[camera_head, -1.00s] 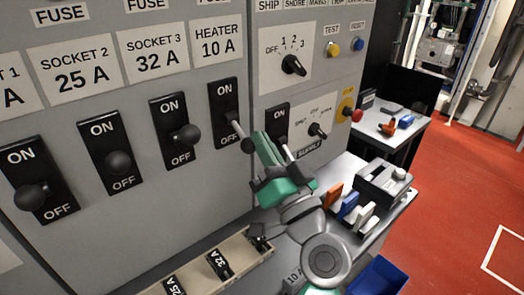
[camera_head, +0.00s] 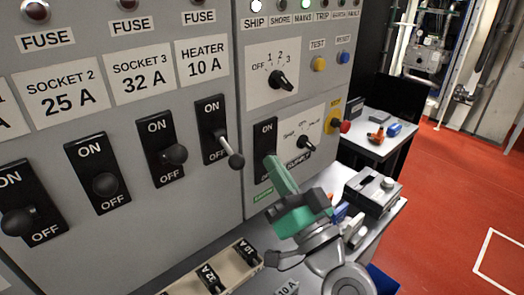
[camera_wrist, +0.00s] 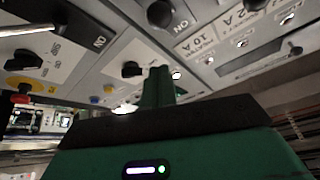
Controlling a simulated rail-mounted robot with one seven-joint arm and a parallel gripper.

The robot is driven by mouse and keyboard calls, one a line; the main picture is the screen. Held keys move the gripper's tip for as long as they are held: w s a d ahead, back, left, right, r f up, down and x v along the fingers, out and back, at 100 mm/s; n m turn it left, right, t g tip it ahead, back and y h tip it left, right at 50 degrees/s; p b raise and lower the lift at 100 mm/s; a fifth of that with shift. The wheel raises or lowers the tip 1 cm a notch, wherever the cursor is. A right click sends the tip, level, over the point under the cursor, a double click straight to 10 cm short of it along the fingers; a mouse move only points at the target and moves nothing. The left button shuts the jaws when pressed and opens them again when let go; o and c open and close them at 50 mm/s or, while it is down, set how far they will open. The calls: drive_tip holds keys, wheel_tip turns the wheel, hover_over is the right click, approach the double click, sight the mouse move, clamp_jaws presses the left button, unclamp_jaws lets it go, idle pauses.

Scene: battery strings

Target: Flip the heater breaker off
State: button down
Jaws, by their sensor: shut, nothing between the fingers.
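The heater breaker (camera_head: 209,112) is a black plate marked ON above and OFF below, under the HEATER 10 A label (camera_head: 202,58). My gripper (camera_head: 273,164) has green fingers, shut and empty. It is to the right of the heater lever, visibly apart from it in the head view. Its tips overlap the lower part of another ON-marked black plate (camera_head: 264,137); I cannot tell whether they touch it. The shut fingers also show in the wrist view (camera_wrist: 158,85).
Several more breakers with ball-ended levers, such as socket 3 (camera_head: 155,128), stand left of the heater one. A rotary selector (camera_head: 279,80) and a red stop button (camera_head: 345,127) are to the right. Below is a bench with a breaker strip (camera_head: 235,262) and a grey box (camera_head: 373,190).

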drive_tip(key=v, duration=0.2)
drive_tip(key=f+v, duration=0.1)
drive_tip(key=v, duration=0.2)
drive_tip(key=shift+a, duration=0.15)
drive_tip(key=s+a+r+t+h+p, duration=0.25)
drive_tip(key=s+r+h, duration=0.4)
drive_tip(key=r, duration=0.55)
drive_tip(key=s+a+r+t+h+p, duration=0.1)
drive_tip(key=s+r+t+h+p, duration=0.3)
drive_tip(key=s+r, duration=0.6)
wheel_tip(320, 180, up, 40)
drive_tip(key=w+g+h+p, duration=0.1)
drive_tip(key=w+p, duration=0.1)
drive_tip(key=p, duration=3.5)
wheel_tip(320, 180, down, 52)
drive_tip(key=h+b, duration=0.1)
drive_tip(key=b, duration=5.1)
drive_tip(key=shift+f+m+b, duration=0.25)
drive_tip(key=shift+m+b, duration=0.05)
drive_tip(key=shift+b, duration=0.05)
drive_tip(key=shift+s, duration=0.1)
